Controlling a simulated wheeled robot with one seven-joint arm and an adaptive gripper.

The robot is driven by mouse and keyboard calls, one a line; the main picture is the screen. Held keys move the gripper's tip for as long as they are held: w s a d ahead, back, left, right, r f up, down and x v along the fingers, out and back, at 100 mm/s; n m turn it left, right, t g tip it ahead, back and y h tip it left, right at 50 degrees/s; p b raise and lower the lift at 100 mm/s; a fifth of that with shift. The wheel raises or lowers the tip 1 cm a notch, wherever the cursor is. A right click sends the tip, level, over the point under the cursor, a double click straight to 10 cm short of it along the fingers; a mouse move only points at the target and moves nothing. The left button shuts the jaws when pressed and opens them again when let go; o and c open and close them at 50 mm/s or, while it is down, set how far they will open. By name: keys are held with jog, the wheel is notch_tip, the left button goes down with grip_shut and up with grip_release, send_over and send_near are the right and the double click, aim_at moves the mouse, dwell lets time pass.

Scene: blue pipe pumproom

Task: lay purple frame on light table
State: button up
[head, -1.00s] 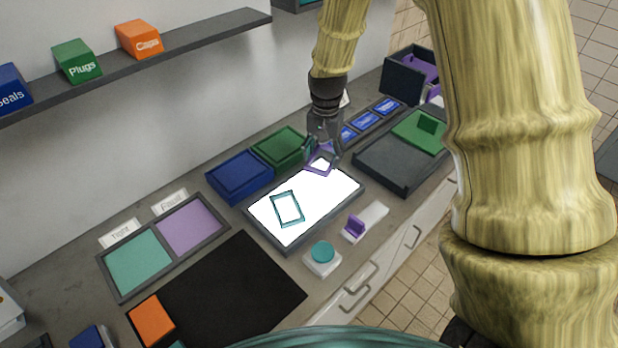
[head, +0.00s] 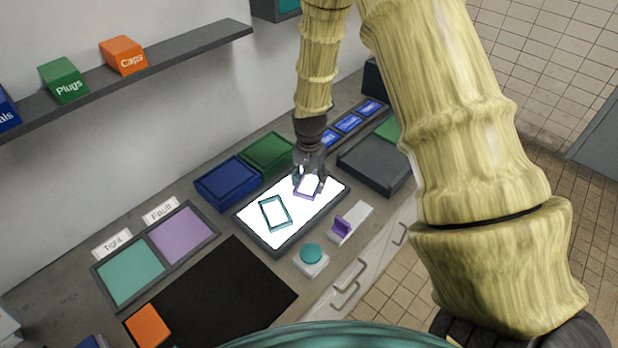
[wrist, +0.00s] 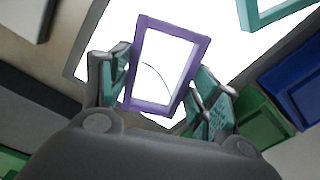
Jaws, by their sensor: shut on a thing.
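The purple frame (head: 307,187) is a small open rectangle. My gripper (head: 310,178) is shut on its near end, and the frame is over the far right part of the light table (head: 252,239). In the wrist view the purple frame (wrist: 139,60) is held between my two teal-padded fingers (wrist: 163,92), with the bright panel seen through it. I cannot tell whether the frame touches the panel. A teal frame (head: 274,213) lies on the left part of the light table; its corner also shows in the wrist view (wrist: 262,18).
Blue (head: 227,182) and green (head: 268,153) boxes stand behind the light table. A teal round button (head: 311,253) and a purple piece on a white base (head: 341,226) stand in front. A dark tray (head: 375,165) lies to the right. A black mat (head: 215,295) lies at left.

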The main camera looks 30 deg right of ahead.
aim_at(309, 182)
jog(key=shift+s, duration=0.1)
jog(key=shift+f, duration=0.1)
jog(key=o, duration=1.1)
jog(key=shift+c, duration=0.2)
notch_tip(309, 182, up, 12)
jog(key=b, duration=0.4)
